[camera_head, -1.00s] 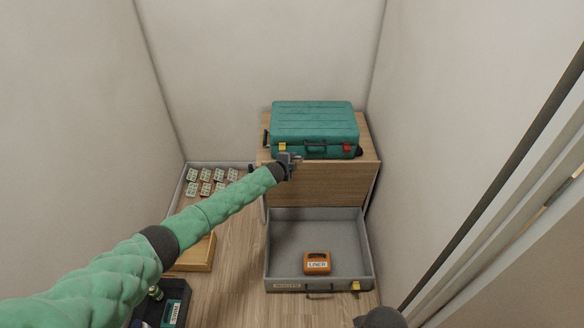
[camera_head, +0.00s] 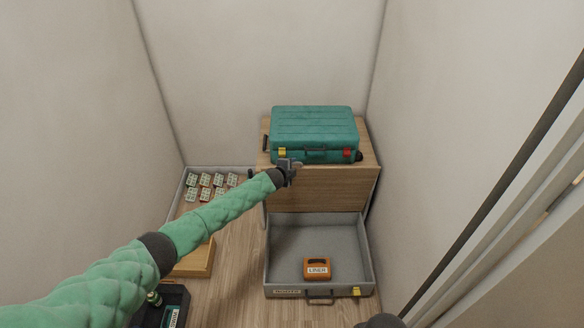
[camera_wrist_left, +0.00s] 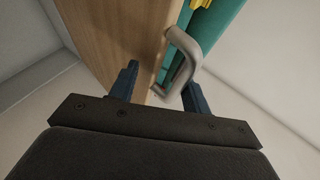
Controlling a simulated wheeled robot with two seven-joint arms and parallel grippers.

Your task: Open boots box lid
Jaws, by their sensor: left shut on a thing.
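A teal case (camera_head: 313,127) with ribbed lid lies closed and flat on a wooden cabinet (camera_head: 325,190). Its front has a yellow latch (camera_head: 282,153), a red latch (camera_head: 347,155) and a dark handle between them. My left gripper (camera_head: 289,169) is at the case's front edge, just below the yellow latch. In the left wrist view my left gripper (camera_wrist_left: 160,88) has a grey U-shaped handle (camera_wrist_left: 183,62) between its fingers and is shut on it. The teal case (camera_wrist_left: 217,25) shows behind the handle.
Walls close in on both sides.

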